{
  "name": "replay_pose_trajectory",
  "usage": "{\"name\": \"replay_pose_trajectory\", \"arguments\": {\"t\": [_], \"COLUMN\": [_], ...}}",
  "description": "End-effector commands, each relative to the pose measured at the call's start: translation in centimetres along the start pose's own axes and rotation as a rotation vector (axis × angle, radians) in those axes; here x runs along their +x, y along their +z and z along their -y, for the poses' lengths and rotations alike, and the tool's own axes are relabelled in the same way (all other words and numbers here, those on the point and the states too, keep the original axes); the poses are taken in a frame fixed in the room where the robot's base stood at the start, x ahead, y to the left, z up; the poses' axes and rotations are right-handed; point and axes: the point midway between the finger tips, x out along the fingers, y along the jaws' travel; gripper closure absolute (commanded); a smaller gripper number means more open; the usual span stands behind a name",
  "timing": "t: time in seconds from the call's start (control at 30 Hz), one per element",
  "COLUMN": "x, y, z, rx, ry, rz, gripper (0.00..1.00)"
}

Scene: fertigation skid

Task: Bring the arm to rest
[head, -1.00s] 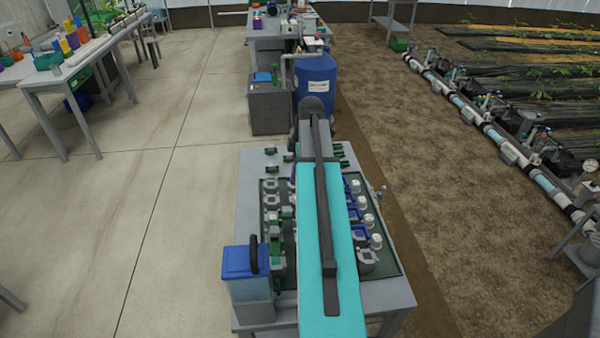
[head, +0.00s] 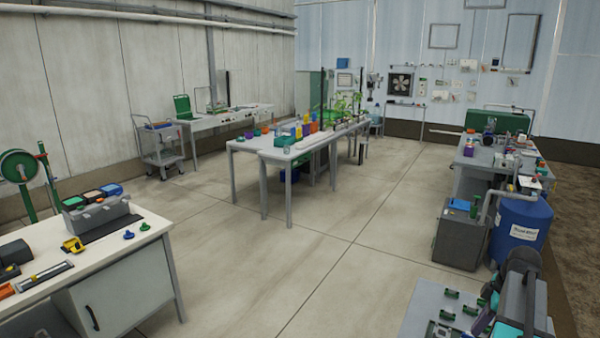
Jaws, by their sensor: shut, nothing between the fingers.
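Part of my arm (head: 522,295) shows at the bottom right corner in the head view, dark grey with turquoise parts. It is over or beside a grey table (head: 425,305) carrying small green and grey fittings. The rest of the arm is cut off by the picture's edge. I cannot make out my gripper's fingers in this view.
A blue barrel (head: 520,228) and a grey cabinet (head: 458,238) stand behind the fitting table. A workbench (head: 130,228) with tools is at the left front. Plant tables (head: 243,148) stand mid-room. The concrete floor (head: 340,255) between them is clear.

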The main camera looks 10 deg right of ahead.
Motion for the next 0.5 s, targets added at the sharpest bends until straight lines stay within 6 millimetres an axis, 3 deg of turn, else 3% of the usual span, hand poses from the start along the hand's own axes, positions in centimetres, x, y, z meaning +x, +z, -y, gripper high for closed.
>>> {"name": "replay_pose_trajectory", "arguments": {"t": [0.03, 0.2, 0.5], "x": [-1.2, -2.7, -3.8], "y": [-0.2, -0.6, -0.8], "z": [0.0, 0.0, 0.0], "rx": [0.0, 0.0, 0.0], "ry": [0.0, 0.0, 0.0], "rz": [0.0, 0.0, 0.0], "gripper": [1.0, 1.0, 1.0]}}
